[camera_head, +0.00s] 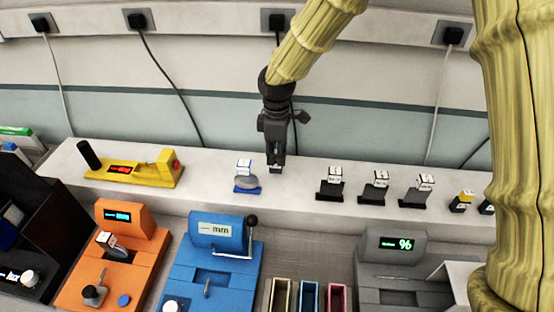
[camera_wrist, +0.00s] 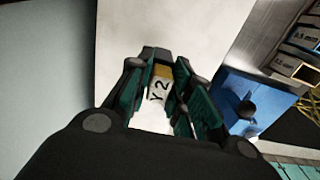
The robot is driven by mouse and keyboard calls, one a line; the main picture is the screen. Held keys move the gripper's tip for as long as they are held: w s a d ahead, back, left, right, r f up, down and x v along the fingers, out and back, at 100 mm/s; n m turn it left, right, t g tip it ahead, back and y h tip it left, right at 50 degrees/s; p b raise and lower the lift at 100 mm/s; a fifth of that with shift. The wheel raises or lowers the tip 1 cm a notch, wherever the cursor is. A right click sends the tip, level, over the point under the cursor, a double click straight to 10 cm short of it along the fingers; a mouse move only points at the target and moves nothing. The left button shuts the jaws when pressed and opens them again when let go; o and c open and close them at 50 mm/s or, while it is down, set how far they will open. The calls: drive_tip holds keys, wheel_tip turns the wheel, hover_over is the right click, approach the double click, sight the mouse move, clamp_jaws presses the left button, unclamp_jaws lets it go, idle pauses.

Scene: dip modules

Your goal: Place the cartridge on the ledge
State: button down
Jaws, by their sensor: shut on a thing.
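My gripper (camera_head: 276,166) is over the white ledge (camera_head: 217,162) along the wall, pointing down. It is shut on a cartridge (camera_wrist: 160,88), which has a yellow band and a white label reading "Y2" in the wrist view. In the head view, only a small pale part of the cartridge shows at the fingertips, close to the ledge top. I cannot tell whether it touches the ledge. The ledge also fills the upper middle of the wrist view (camera_wrist: 125,35).
A blue stand (camera_head: 247,188) is just left of my gripper, and a yellow device (camera_head: 150,175) is farther left. Black stands with white labels (camera_head: 330,192) are to the right. Orange (camera_head: 135,255), blue (camera_head: 225,262) and grey (camera_head: 385,270) machines stand in front, below the ledge.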

drive_tip(key=shift+s+f+p, duration=0.1)
drive_tip(key=shift+f+p, duration=0.55)
drive_tip(key=shift+f, duration=0.9)
drive_tip(key=shift+f, duration=0.15)
drive_tip(key=c, duration=1.3)
unclamp_jaws()
wheel_tip(320, 180, up, 12)
drive_tip(key=b, duration=0.3)
